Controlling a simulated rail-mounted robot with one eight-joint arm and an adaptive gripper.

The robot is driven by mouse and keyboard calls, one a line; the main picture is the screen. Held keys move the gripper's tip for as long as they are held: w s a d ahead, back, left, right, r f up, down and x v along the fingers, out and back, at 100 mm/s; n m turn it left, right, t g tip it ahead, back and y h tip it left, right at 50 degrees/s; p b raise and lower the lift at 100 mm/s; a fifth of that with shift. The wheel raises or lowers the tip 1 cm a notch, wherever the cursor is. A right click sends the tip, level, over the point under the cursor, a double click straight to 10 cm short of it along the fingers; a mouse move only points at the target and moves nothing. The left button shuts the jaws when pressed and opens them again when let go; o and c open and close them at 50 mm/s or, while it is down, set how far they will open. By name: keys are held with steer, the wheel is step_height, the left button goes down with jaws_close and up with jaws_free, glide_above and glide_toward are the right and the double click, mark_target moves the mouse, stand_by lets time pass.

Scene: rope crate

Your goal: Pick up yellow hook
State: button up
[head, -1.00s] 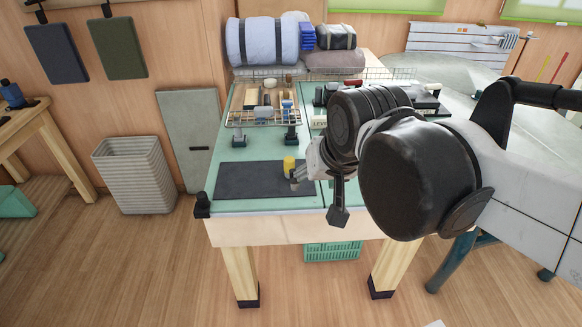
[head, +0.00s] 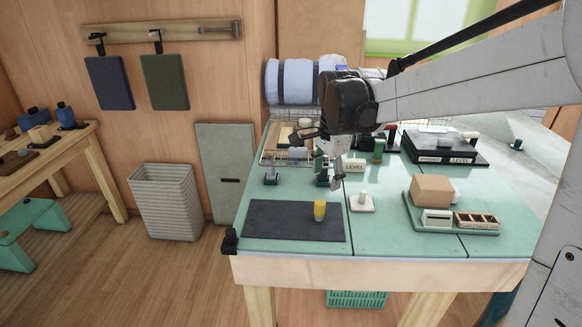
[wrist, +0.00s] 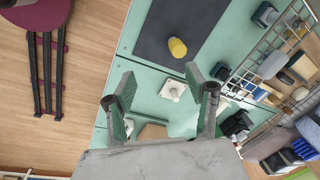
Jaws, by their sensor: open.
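A small yellow upright piece (head: 320,211) stands on the dark mat (head: 275,220) near the front left of the green table. It looks like a short cylinder, and I cannot make out a hook shape. In the wrist view the yellow piece (wrist: 177,47) is beyond my fingertips, on the mat (wrist: 160,20). My gripper (head: 337,182) is above the table, behind and slightly right of the yellow piece in the head view, and apart from it. In the wrist view my gripper (wrist: 158,71) has its two fingers spread with nothing between them.
A white square base with a peg (head: 362,204) stands right of the mat. A green tray (head: 455,222) with a brown box (head: 433,190) is further right. A wire basket (head: 270,158) and rolled bedding (head: 292,81) are at the back. The mat around the yellow piece is clear.

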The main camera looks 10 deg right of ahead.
mark_target(320, 213)
steer(key=w+f+m, duration=0.1)
steer(key=w+f, duration=0.1)
steer(key=w+d+f+m+g, duration=0.1)
steer(key=w+f+m, duration=0.1)
steer(key=w, duration=0.1)
steer(key=w+f+m, duration=0.1)
steer(key=w+f, duration=0.1)
steer(key=f, duration=0.1)
steer(key=shift+w+d+m+g, duration=0.25)
steer(key=shift+w+m+g, duration=0.05)
steer(key=shift+w+g, duration=0.1)
step_height(320, 213, down, 14)
steer(key=shift+s+r+b, duration=0.1)
steer(key=shift+r+b, duration=0.05)
steer(key=shift+b, duration=0.15)
steer(key=shift+c, duration=0.5)
jaws_close()
